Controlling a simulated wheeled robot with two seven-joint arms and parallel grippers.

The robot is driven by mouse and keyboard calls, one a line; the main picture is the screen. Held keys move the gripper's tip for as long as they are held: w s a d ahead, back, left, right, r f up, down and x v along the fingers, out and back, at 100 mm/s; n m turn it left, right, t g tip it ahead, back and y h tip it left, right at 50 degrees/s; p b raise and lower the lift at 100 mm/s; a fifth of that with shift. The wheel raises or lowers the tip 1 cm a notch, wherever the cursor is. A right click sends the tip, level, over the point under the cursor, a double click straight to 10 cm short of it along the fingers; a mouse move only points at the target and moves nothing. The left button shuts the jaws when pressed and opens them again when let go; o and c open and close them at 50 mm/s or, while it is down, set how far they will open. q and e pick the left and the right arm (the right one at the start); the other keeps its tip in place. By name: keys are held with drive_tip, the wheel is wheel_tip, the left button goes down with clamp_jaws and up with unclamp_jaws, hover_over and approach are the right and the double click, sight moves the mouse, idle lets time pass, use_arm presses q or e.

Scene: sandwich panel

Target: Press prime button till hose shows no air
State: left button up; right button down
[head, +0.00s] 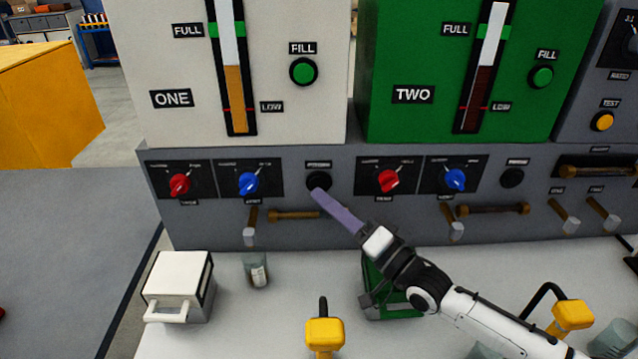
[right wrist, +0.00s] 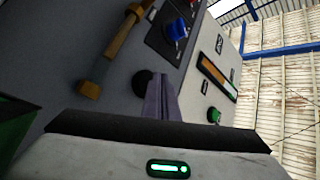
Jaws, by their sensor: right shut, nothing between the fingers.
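The black round button (head: 318,181) under the tank marked ONE sits on the grey panel, its label too small to read. It also shows in the right wrist view (right wrist: 143,80), beside my fingers. A brown tube-like hose (head: 292,215) runs level below it; whether it holds air cannot be made out. My right gripper (head: 319,194) is shut and empty, its purple-grey fingertips at the lower edge of the button. They also show in the right wrist view (right wrist: 157,85). Whether they touch it, I cannot tell. My left gripper is not in view.
A red knob (head: 180,184) and a blue knob (head: 248,183) are left of the button. A second black button (head: 511,177) is under the green tank TWO (head: 385,60). A white box (head: 178,285), a small jar (head: 255,270) and a yellow-handled tool (head: 324,335) stand on the bench.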

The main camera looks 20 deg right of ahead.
drive_tip(key=s+p, duration=0.1)
drive_tip(key=s, duration=0.1)
drive_tip(key=s+a+p, duration=0.1)
drive_tip(key=s, duration=0.1)
drive_tip(key=shift+s+a+p, duration=0.15)
drive_tip(key=shift+s+p, duration=0.15)
drive_tip(key=shift+p, duration=0.1)
drive_tip(key=shift+s, duration=0.1)
idle(2.9)
